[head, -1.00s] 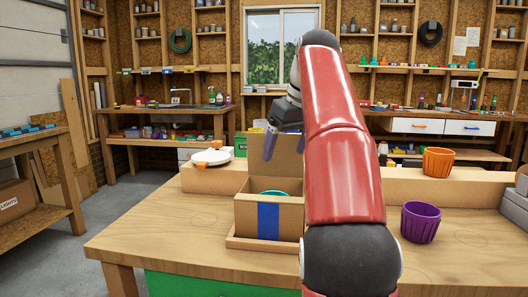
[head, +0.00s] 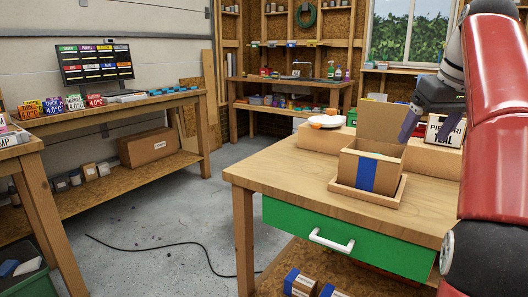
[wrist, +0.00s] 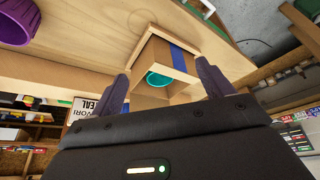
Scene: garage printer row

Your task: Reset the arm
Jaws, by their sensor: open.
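My red arm reaches over the workbench (head: 290,170) at the right of the head view. My gripper (head: 408,124) hangs above and just behind the open cardboard box (head: 391,176) with a blue stripe. In the wrist view my gripper (wrist: 165,90) has its two purple-grey fingers wide apart with nothing between them. Beyond the fingers, the box (wrist: 190,58) shows with a teal round thing (wrist: 158,79) inside it. The box sits in a shallow wooden tray (head: 358,194).
A white and orange round item (head: 326,121) is on the raised ledge. A purple pot (wrist: 18,20) is on the bench. A side bench (head: 120,112) holds coloured label cards and a screen (head: 96,64). Open floor lies between.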

